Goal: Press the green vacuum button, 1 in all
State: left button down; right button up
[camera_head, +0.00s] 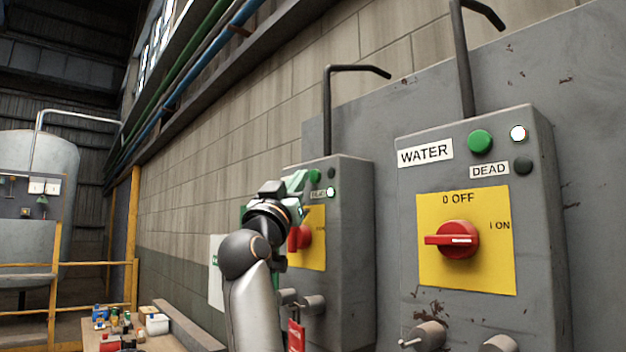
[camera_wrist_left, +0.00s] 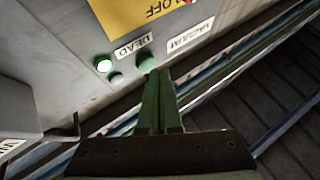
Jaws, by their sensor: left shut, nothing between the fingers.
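The green vacuum button (camera_head: 314,176) is on the upper front of the farther grey box (camera_head: 350,230), partly behind my left gripper in the head view. In the left wrist view the green button (camera_wrist_left: 147,64) is beside the VACUUM label (camera_wrist_left: 191,34). My left gripper (camera_head: 300,181) is shut and empty. Its green fingers (camera_wrist_left: 157,78) point at the button, with the tips right by it. I cannot tell whether they touch it. The lamp by the DEAD label (camera_wrist_left: 104,64) is lit white, and the one above it (camera_head: 331,173) is dark. My right gripper is not in view.
A nearer grey WATER box (camera_head: 408,200) stands at right with its own green button (camera_head: 480,141) and red switch (camera_head: 455,239). A red switch (camera_head: 301,238) is just below my left gripper on the farther box. A cluttered table (camera_head: 165,342) is at lower left.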

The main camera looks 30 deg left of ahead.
pick_arm(q)
jog(key=shift+s, duration=0.15)
jog(key=s, duration=0.1)
jog(key=s+a+b, duration=0.1)
jog(key=s, duration=0.1)
jog(key=s+a+b, duration=0.1)
jog(key=shift+s, duration=0.3)
dwell(1.0)
